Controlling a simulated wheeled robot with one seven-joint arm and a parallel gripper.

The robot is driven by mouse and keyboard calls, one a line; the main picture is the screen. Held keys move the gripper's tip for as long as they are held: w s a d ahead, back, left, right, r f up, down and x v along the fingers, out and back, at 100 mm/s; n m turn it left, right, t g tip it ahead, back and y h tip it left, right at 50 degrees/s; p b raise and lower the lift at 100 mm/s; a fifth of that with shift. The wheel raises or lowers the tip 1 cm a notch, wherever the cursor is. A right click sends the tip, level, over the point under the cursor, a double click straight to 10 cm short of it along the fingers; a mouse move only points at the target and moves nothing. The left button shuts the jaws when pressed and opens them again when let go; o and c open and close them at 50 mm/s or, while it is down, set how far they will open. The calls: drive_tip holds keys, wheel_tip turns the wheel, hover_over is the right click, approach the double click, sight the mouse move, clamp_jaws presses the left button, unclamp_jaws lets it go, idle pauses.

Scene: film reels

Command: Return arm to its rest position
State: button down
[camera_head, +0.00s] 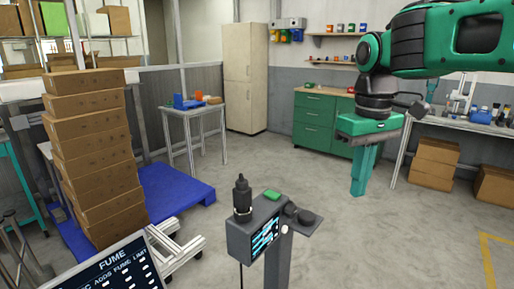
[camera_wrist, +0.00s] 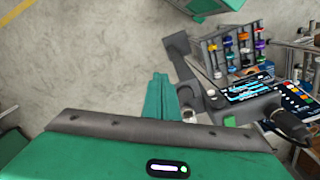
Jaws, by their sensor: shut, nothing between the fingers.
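My green arm reaches in from the upper right in the head view. My gripper (camera_head: 358,190) hangs below it, pointing down, with its green fingers together and nothing between them. In the wrist view the closed fingers of my gripper (camera_wrist: 158,100) show at the middle, above bare floor and beside a dark device. No film reel can be made out clearly in the head view.
A stack of cardboard boxes (camera_head: 95,150) stands at left on a blue platform (camera_head: 180,190). A small table (camera_head: 192,112), a cream cabinet (camera_head: 246,90) and green drawers (camera_head: 322,122) stand behind. A screen device (camera_head: 262,235) is in front. The middle floor is clear.

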drive_tip(key=s+d+f+m, duration=1)
drive_tip(key=s+d+f, duration=0.6)
drive_tip(key=s+d, duration=0.3)
drive_tip(key=shift+s+f+m, duration=0.15)
drive_tip(key=shift+s+m, duration=0.25)
